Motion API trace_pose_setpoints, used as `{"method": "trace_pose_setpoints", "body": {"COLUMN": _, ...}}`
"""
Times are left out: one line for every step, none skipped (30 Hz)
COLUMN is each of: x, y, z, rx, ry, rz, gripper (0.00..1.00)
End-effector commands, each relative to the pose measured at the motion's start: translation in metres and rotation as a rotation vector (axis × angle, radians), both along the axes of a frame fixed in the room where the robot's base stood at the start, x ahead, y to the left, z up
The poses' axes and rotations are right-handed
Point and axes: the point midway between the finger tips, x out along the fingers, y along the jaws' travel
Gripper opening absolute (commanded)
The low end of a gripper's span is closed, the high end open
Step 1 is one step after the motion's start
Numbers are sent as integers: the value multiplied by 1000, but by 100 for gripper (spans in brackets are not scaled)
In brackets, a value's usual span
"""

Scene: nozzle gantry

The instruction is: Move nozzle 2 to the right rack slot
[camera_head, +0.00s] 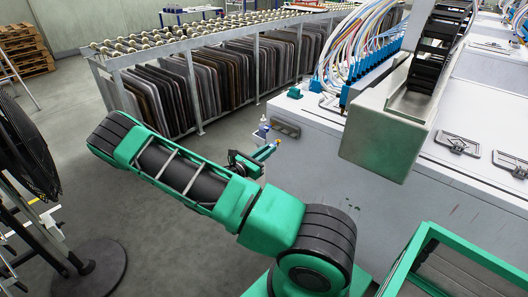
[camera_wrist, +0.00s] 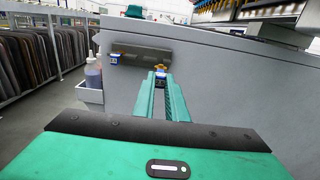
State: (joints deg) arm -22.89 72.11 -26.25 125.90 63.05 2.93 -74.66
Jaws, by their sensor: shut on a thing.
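My gripper (camera_wrist: 166,92) reaches forward in the wrist view, its two green fingers shut on a small nozzle (camera_wrist: 161,73) with a blue and brass-yellow body. In the head view the gripper (camera_head: 265,153) is near the side of the grey machine, with the nozzle (camera_head: 277,142) at its tip. A brownish metal rack (camera_wrist: 147,54) is fixed to the machine's side, beyond and above the held nozzle. Another small blue and brass nozzle (camera_wrist: 115,58) sits at the rack's left end. The rack's right part looks empty. The rack also shows in the head view (camera_head: 286,129). No numbers are readable on the nozzles.
A white holder with bottles (camera_wrist: 93,78) hangs on the machine left of the rack. The machine's wall (camera_head: 320,150) is close ahead of my gripper. A grey gantry block (camera_head: 385,135) overhangs at right. A black fan (camera_head: 25,150) stands at left; open floor lies between.

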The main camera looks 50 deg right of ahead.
Motion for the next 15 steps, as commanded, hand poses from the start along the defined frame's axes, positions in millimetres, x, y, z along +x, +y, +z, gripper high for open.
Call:
{"method": "trace_pose_setpoints", "body": {"x": 0, "y": -4, "z": 0, "rx": -1, "ry": 0, "rz": -2, "gripper": 0}}
{"method": "trace_pose_setpoints", "body": {"x": 0, "y": -6, "z": 0, "rx": -1, "ry": 0, "rz": -1, "gripper": 0}}
{"method": "trace_pose_setpoints", "body": {"x": 0, "y": -9, "z": 0, "rx": -1, "ry": 0, "rz": -1, "gripper": 0}}
{"method": "trace_pose_setpoints", "body": {"x": 1, "y": -12, "z": 0, "rx": -1, "ry": -1, "rz": 0, "gripper": 0}}
{"method": "trace_pose_setpoints", "body": {"x": 1, "y": -15, "z": 0, "rx": -1, "ry": -1, "rz": 0, "gripper": 0}}
{"method": "trace_pose_setpoints", "body": {"x": 1, "y": -18, "z": 0, "rx": -1, "ry": -1, "rz": 0, "gripper": 0}}
{"method": "trace_pose_setpoints", "body": {"x": 1, "y": -20, "z": 1, "rx": -1, "ry": -1, "rz": 0, "gripper": 0}}
{"method": "trace_pose_setpoints", "body": {"x": 2, "y": -23, "z": 1, "rx": -1, "ry": -1, "rz": 0, "gripper": 0}}
{"method": "trace_pose_setpoints", "body": {"x": 2, "y": -26, "z": 0, "rx": -1, "ry": -1, "rz": 1, "gripper": 0}}
{"method": "trace_pose_setpoints", "body": {"x": 3, "y": -29, "z": 0, "rx": -1, "ry": -1, "rz": 1, "gripper": 0}}
{"method": "trace_pose_setpoints", "body": {"x": 3, "y": -31, "z": 1, "rx": -1, "ry": -1, "rz": 1, "gripper": 0}}
{"method": "trace_pose_setpoints", "body": {"x": 3, "y": -35, "z": 1, "rx": -1, "ry": -1, "rz": 1, "gripper": 0}}
{"method": "trace_pose_setpoints", "body": {"x": 4, "y": -34, "z": 1, "rx": -1, "ry": 0, "rz": 2, "gripper": 0}}
{"method": "trace_pose_setpoints", "body": {"x": 4, "y": -34, "z": 1, "rx": -1, "ry": 0, "rz": 3, "gripper": 0}}
{"method": "trace_pose_setpoints", "body": {"x": 4, "y": -34, "z": 1, "rx": -1, "ry": 0, "rz": 3, "gripper": 0}}
